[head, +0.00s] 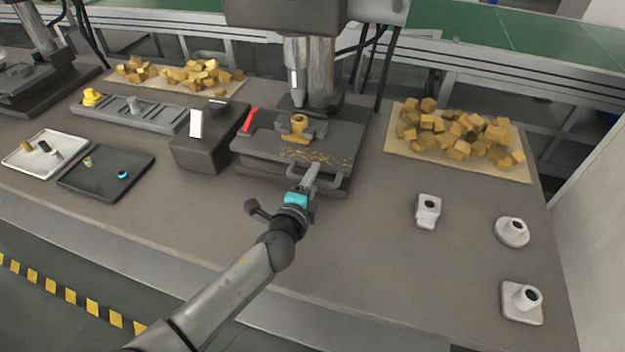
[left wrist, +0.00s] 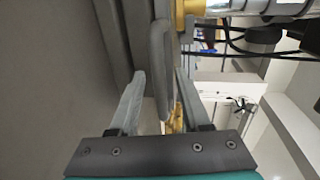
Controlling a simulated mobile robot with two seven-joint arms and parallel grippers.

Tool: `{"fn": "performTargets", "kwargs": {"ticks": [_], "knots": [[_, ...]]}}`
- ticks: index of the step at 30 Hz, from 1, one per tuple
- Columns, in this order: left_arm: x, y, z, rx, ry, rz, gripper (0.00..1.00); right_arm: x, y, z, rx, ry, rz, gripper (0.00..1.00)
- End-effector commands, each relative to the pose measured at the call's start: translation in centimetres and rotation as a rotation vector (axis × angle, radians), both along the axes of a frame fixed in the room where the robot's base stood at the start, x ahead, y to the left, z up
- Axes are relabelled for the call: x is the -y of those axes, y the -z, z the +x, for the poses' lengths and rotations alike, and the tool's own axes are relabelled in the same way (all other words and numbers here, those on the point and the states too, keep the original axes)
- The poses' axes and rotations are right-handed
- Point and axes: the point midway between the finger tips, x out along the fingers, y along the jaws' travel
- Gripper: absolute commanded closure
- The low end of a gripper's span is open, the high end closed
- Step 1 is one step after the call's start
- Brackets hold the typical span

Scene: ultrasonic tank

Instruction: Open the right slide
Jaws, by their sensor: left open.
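The dark grey slide unit (head: 262,152) sits under the machine column near the middle of the bench. My left gripper (head: 313,168) is open at the front of the unit, reaching in from below. In the left wrist view, the two fingers of my left gripper (left wrist: 160,76) stand on either side of the grey handle bar (left wrist: 159,55), with gaps beside it. Whether a finger touches the bar cannot be told. My right gripper is not in view.
A brass part (head: 299,124) and shavings lie on the unit. White parts (head: 428,210) stand on the right. The bench front between is clear.

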Motion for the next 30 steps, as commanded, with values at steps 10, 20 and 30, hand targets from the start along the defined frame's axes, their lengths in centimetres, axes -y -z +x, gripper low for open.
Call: {"fn": "performTargets", "kwargs": {"ticks": [10,20,30], "knots": [[-0.01,-0.01,-0.02,0.0,0.0,0.0,0.85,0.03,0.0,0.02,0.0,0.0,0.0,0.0],[-0.03,-0.02,-0.02,0.0,0.0,0.0,1.0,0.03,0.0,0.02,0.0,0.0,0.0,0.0],[-0.03,-0.02,-0.02,0.0,-0.001,0.0,1.0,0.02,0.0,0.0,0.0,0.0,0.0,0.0]]}}
